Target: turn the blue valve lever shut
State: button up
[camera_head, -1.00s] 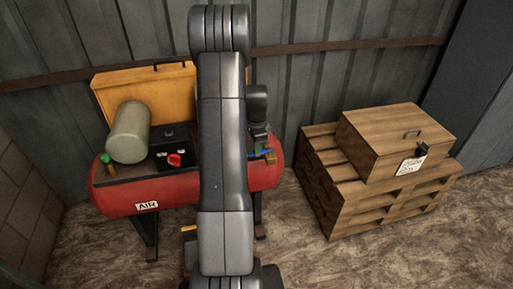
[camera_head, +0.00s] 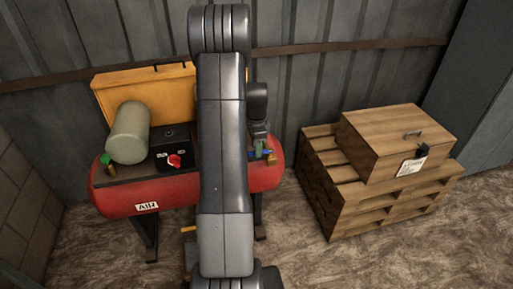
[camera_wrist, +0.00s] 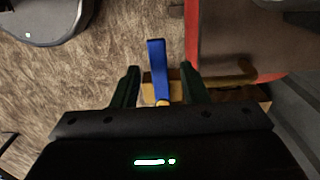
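The blue valve lever (camera_wrist: 157,62) shows in the wrist view as a flat bar pointing up the picture, its lower end at a brass valve body (camera_wrist: 174,86). My gripper (camera_wrist: 160,74) is open, with one dark finger on each side of the lever and a visible gap to both. The lever's tip reaches past the fingertips. In the head view the lever (camera_head: 264,153) is a small blue patch at the right end of the red air tank (camera_head: 118,200), partly hidden by my gripper (camera_head: 259,150). My arm covers the middle of the tank.
A grey-green cylinder (camera_head: 129,133), a black box with a red knob (camera_head: 174,160) and a green-topped brass fitting (camera_head: 106,160) sit on the tank. A yellow panel (camera_head: 150,88) stands behind. A wooden box (camera_head: 385,150) rests on pallets to the right, with open floor between.

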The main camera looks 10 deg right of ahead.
notch_tip(320, 180, up, 13)
dwell(0.3)
jog(key=shift+f, duration=0.1)
notch_tip(320, 180, down, 14)
jog(key=shift+r, duration=0.15)
jog(key=shift+s, duration=0.15)
jog(key=shift+n, duration=0.3)
dwell(0.5)
